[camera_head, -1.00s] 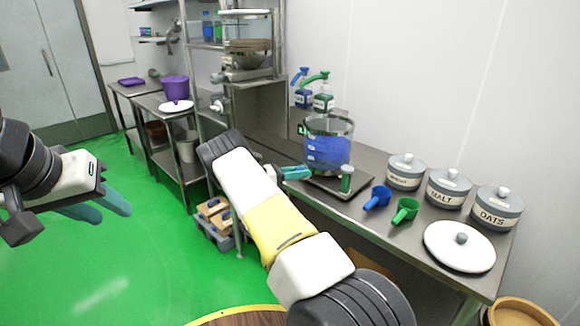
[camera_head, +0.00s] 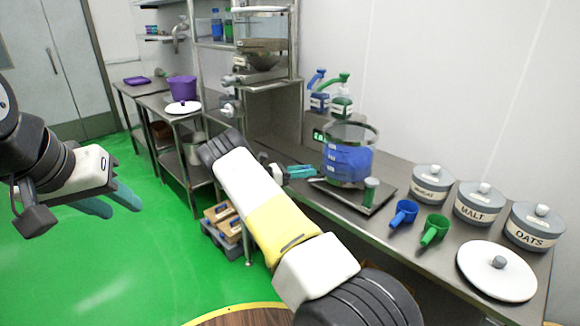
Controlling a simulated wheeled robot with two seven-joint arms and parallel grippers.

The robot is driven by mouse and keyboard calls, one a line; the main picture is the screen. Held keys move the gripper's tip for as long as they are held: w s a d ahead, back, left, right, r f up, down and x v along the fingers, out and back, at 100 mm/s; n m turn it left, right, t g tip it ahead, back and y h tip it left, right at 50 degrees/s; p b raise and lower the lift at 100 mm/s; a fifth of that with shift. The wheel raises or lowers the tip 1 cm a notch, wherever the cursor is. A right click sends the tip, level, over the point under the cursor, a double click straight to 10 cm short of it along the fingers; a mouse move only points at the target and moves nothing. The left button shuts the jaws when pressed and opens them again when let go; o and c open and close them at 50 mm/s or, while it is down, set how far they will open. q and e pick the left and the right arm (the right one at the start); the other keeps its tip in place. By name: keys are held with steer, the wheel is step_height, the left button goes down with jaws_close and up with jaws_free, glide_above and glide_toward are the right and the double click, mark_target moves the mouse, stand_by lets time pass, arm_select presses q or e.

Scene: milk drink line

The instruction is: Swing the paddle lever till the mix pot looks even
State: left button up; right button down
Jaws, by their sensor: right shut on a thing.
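The mix pot (camera_head: 349,163) is a clear, steel-rimmed vessel with blue in it, standing on a flat steel platform (camera_head: 336,196) on the right-hand bench. I cannot tell how even its contents are. My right gripper (camera_head: 302,172) is at the pot's left side with its teal fingertips close to the wall. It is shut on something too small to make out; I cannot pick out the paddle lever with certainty. A small green-topped cylinder (camera_head: 370,190) stands at the pot's front right, apart from the gripper. My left gripper (camera_head: 112,203) is open and empty over the green floor.
Blue (camera_head: 403,213) and green (camera_head: 434,230) scoops, several lidded canisters (camera_head: 480,203) and a white lid (camera_head: 497,270) lie right of the pot. Pump bottles (camera_head: 340,102) stand behind it. A crate of boxes (camera_head: 227,232) is on the floor. The floor at left is clear.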

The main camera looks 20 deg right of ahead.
steer(key=shift+w, duration=0.15)
steer(key=c, duration=1)
jaws_free()
steer(key=a, duration=0.7)
steer(key=shift+w+a, duration=0.25)
steer(key=shift+a, duration=0.1)
